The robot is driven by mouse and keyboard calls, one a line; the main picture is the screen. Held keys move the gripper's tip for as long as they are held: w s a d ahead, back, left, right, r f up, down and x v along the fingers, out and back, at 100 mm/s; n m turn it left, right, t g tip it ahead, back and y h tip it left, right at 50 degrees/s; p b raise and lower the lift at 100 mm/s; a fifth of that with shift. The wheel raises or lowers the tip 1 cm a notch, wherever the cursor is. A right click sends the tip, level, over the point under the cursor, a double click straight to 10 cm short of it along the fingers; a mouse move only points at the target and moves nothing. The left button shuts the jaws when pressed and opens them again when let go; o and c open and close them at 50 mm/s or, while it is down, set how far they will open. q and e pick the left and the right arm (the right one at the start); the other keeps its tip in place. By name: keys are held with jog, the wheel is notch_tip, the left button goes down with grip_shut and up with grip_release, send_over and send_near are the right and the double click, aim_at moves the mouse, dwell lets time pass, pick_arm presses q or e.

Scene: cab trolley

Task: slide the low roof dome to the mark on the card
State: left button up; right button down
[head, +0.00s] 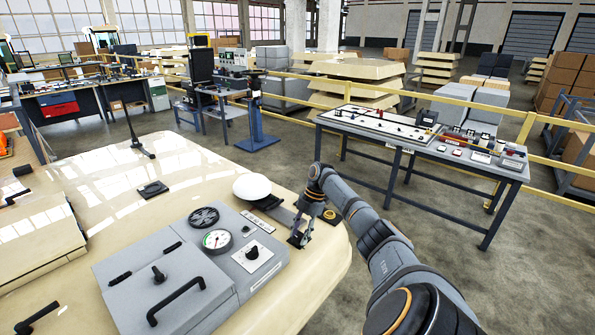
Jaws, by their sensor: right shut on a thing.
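The low roof dome (252,187) is a smooth white cap on the cream cab roof, just behind the grey panel box. A narrow white card (258,221) with small markings lies in front of it; the mark is too small to make out. A flat dark grey bar (282,213) runs from beside the dome toward my right gripper (300,236). The right gripper points down, right of the dome and apart from its white cap. It is shut at the bar's near end; its fingertips are small and partly hidden. My left gripper is not in view.
A grey box with a dial (217,239), knobs and black handles stands left of my right gripper. A small black-and-yellow fitting (329,215) is close on the right. The cream roof (110,190) is mostly clear further left. A workbench (420,145) stands beyond a floor gap.

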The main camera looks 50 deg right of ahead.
jog(key=shift+s+f+g, duration=0.3)
jog(key=shift+s+f, duration=0.2)
jog(key=shift+s, duration=0.2)
jog(key=c, duration=1.2)
grip_release()
jog(key=o, duration=0.3)
jog(key=shift+s+r, duration=0.25)
jog(key=shift+s, duration=0.2)
jog(key=shift+o, duration=0.2)
jog(key=shift+d, duration=0.1)
jog(key=shift+w+r, duration=0.1)
jog(key=shift+w, duration=0.05)
jog(key=shift+d+r, duration=0.1)
jog(key=shift+r, duration=0.1)
jog(key=v, duration=1.1)
jog(key=shift+r, duration=0.2)
